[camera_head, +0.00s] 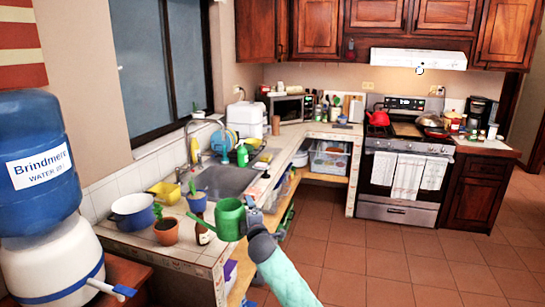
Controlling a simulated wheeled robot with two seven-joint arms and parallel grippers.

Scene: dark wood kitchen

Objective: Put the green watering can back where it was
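The green watering can (229,219) is upright at the front edge of the sink counter (190,256), left of the picture's middle. My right gripper (250,207) is at the can's right side, at its handle, and appears shut on it. The fingertips are small and partly hidden against the can. I cannot tell whether the can's base touches the counter. My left gripper is not in view.
A brown bottle (203,231), a potted plant (166,231) and a blue-and-white pot (132,212) stand left of the can. The sink (224,181) is behind it. A blue water jug (40,160) stands at far left. The tiled floor (380,265) at right is clear.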

